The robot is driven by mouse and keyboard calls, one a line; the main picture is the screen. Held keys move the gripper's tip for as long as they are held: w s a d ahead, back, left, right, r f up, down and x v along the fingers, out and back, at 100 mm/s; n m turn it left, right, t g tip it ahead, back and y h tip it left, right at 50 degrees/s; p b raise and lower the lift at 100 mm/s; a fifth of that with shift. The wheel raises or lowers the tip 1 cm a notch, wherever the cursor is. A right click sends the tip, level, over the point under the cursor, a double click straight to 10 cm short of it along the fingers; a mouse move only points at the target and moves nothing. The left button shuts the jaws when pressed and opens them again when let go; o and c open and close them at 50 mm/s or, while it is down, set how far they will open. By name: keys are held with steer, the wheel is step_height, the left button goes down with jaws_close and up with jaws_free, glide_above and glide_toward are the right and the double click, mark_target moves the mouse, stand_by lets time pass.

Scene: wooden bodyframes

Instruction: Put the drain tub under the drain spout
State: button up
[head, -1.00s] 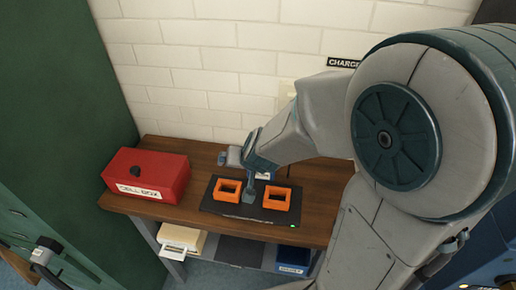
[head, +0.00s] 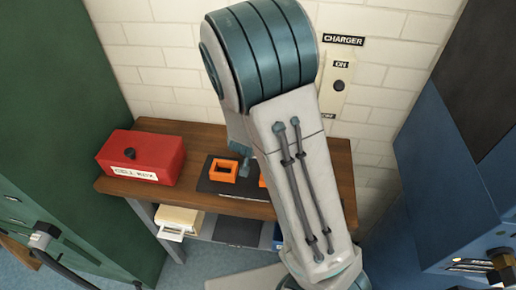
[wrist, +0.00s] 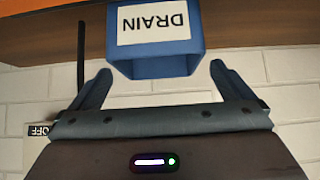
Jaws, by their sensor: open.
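In the wrist view, a blue tub (wrist: 165,64) with a white label reading DRAIN, upside down in the picture, is at the top centre. My gripper (wrist: 160,72) is open, its two dark fingers spread to either side of the tub's near edge. I cannot tell if they touch it, and nothing is clamped. In the head view my own arm hides most of the gripper. A small blue patch (head: 278,236) on the lower shelf shows beside the arm and may be the tub. I cannot make out the drain spout for certain.
A wooden bench (head: 205,195) holds a red box (head: 142,155) and a black pad with orange holders (head: 222,170). A cream box (head: 180,220) is on the shelf below. A blue machine (head: 450,170) with a dark fitting (head: 503,266) stands right. A green cabinet (head: 60,120) is left.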

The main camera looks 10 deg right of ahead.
steer(key=shift+x, duration=2.7)
steer(key=shift+s+f, duration=0.15)
steer(key=c, duration=1.7)
steer(key=shift+c, duration=1.3)
steer(key=shift+r, duration=0.2)
